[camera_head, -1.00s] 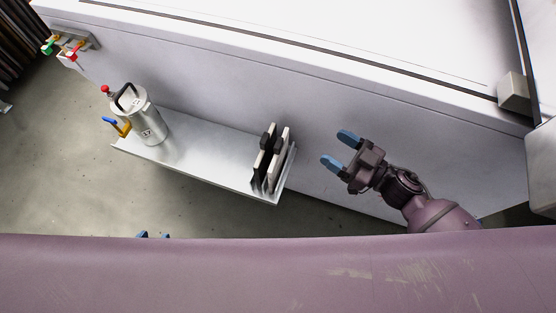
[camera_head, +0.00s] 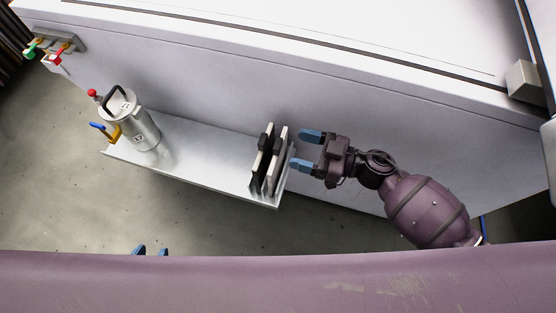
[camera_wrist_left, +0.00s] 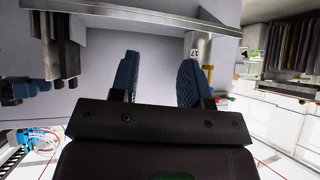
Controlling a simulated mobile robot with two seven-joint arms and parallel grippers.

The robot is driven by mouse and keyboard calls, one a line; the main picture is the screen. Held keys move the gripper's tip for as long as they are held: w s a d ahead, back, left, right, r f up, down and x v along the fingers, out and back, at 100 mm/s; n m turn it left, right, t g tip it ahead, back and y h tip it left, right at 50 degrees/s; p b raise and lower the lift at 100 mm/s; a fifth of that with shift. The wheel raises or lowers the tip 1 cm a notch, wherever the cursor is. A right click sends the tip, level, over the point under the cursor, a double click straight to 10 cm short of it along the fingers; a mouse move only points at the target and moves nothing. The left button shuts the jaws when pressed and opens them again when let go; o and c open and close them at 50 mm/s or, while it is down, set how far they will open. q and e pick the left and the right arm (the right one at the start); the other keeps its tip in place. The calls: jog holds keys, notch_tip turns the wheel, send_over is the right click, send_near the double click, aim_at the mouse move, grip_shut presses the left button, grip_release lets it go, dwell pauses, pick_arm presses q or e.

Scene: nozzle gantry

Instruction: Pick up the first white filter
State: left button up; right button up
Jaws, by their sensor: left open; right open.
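Upright white filters (camera_head: 276,172) with dark parts between them stand close together at the right end of the metal shelf (camera_head: 205,150). My right gripper (camera_head: 306,150) is open, just right of the filters, with its blue fingertips pointing left at them. Nothing is between its fingers. My left gripper (camera_head: 151,251) shows only as blue fingertips above my purple body at the bottom of the head view. In the left wrist view its two fingers (camera_wrist_left: 157,78) are apart and empty. The lower parts of the filters are partly hidden by each other.
A metal canister (camera_head: 143,128) with a black handle, red knob and blue-yellow valve stands at the shelf's left end. The middle of the shelf is clear. A white machine wall (camera_head: 220,80) runs behind the shelf. Red and green valves (camera_head: 52,54) sit at top left.

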aim_at(281, 145)
jog(key=x, duration=0.3)
jog(key=shift+a+f+b, duration=0.2)
jog(key=shift+a+b, duration=0.15)
jog(key=shift+w+a+r, duration=0.1)
jog(key=shift+w+a, duration=0.05)
jog(key=shift+a, duration=0.15)
jog(key=c, duration=1.2)
jog(key=shift+c, duration=0.2)
